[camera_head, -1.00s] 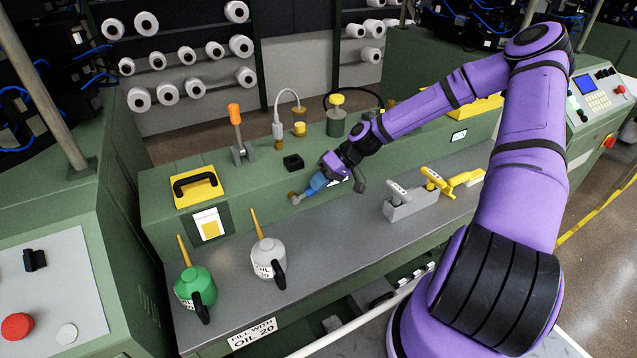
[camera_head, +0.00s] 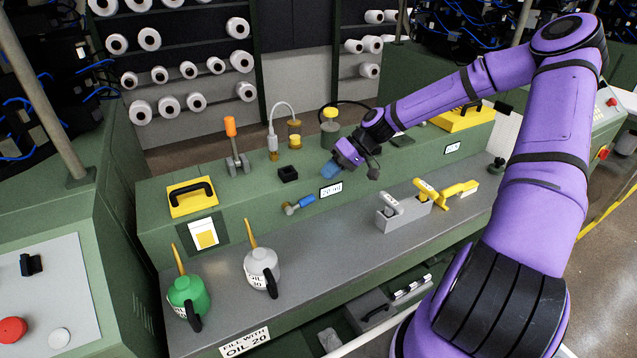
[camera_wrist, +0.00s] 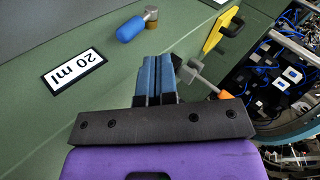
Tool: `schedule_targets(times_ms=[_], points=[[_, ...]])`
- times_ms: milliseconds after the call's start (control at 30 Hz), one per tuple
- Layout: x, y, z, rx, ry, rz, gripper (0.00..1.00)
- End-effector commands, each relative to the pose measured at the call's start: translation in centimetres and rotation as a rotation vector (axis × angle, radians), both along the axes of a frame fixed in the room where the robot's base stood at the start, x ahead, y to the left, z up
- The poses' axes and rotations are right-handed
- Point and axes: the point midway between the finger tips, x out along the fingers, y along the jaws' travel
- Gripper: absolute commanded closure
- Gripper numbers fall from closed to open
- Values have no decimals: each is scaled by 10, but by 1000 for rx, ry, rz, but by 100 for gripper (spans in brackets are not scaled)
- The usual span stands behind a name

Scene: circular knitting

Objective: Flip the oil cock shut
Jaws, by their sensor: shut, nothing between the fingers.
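The oil cock is on the front face of the green machine housing, left of the "20 ml" label (camera_head: 331,190). Its blue handle (camera_head: 306,201) points right from the brass body, nearly level along the face. The wrist view also shows the blue handle (camera_wrist: 130,29) and its brass end (camera_wrist: 151,14). My gripper (camera_head: 331,172) is shut and empty, above and right of the cock, apart from it. Its blue fingers (camera_wrist: 154,62) are together in the wrist view, clear of the handle.
A lever with an orange knob (camera_head: 230,127) and a yellow panel with black handle (camera_head: 192,196) stand left. A green oil can (camera_head: 186,296) and a grey oil can (camera_head: 262,270) stand on the shelf. A grey holder with yellow-handled tools (camera_head: 402,215) is right.

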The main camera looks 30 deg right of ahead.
Motion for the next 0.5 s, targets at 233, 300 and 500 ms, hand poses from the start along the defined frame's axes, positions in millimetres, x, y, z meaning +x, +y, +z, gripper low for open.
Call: schedule_targets(times_ms=[233, 300, 500], points=[[-3, -24, 16, -1, 0, -2, 100], [-4, -27, 18, -1, 1, -1, 100], [-4, -28, 19, 0, 1, 1, 100]])
